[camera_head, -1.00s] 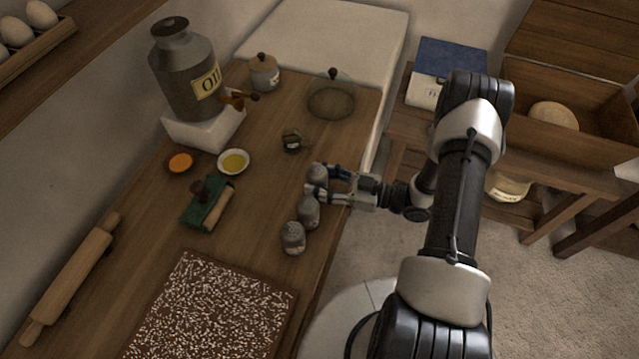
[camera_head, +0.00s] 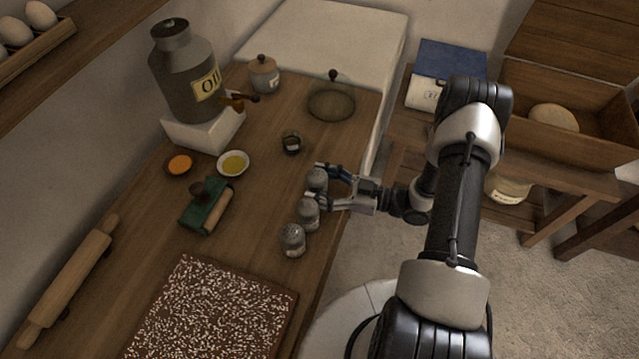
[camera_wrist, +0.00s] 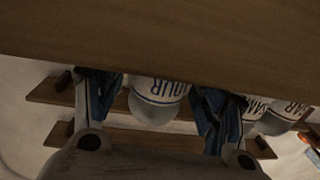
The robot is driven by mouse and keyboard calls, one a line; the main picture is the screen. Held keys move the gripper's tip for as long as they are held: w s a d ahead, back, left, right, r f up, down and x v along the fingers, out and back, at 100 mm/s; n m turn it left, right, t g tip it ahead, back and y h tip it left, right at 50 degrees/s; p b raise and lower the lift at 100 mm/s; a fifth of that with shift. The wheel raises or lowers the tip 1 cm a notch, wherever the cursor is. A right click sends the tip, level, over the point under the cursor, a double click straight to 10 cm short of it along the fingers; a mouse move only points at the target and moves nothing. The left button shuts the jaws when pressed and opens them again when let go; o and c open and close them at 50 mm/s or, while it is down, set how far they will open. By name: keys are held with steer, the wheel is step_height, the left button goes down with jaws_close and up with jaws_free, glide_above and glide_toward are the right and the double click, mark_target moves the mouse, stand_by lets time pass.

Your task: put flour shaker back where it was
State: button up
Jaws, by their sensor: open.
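The flour shaker (camera_head: 317,181) is a small grey shaker at the right edge of the wooden counter. It is the farthest of three shakers in a row. My gripper (camera_head: 316,183) reaches in from the right, with one finger on each side of the shaker. In the wrist view, my gripper (camera_wrist: 157,105) is open, with narrow gaps beside the shaker. The shaker appears to stand on the counter; its base contact is not clearly seen.
Two more shakers, a middle one (camera_head: 307,214) and a near one (camera_head: 292,240), stand close by toward the front. A speckled board (camera_head: 210,310) lies in front.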

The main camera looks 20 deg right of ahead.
steer(key=shift+r, duration=0.15)
steer(key=shift+s+d+r, duration=0.1)
steer(key=shift+d, duration=0.1)
steer(key=p+v, duration=0.2)
steer(key=v, duration=0.9)
steer(key=w+d+r+h, duration=0.3)
steer(key=w+h, duration=0.1)
steer(key=w, duration=0.3)
steer(key=w+d+r+h, duration=0.3)
steer(key=w+r+h, duration=0.15)
steer(key=w, duration=0.25)
step_height(320, 180, up, 18)
steer(key=d+m+h, duration=0.2)
steer(key=m+h, duration=0.4)
steer(key=h, duration=0.3)
steer(key=s+a+r+m+g, duration=0.1)
steer(key=s+a+m, duration=0.1)
steer(key=s+a, duration=0.4)
steer(key=s+a+r+m+g+y, duration=0.1)
steer(key=s+a, duration=0.4)
steer(key=s, duration=0.8)
steer(key=s+a+r+m+g+y, duration=0.1)
steer(key=s+a+r+m+g, duration=0.1)
steer(key=s+a, duration=0.4)
steer(key=s+g, duration=0.1)
steer(key=s, duration=0.3)
steer(key=shift+s+a+m, duration=0.2)
steer(key=shift+a+m, duration=0.1)
steer(key=shift+a, duration=0.05)
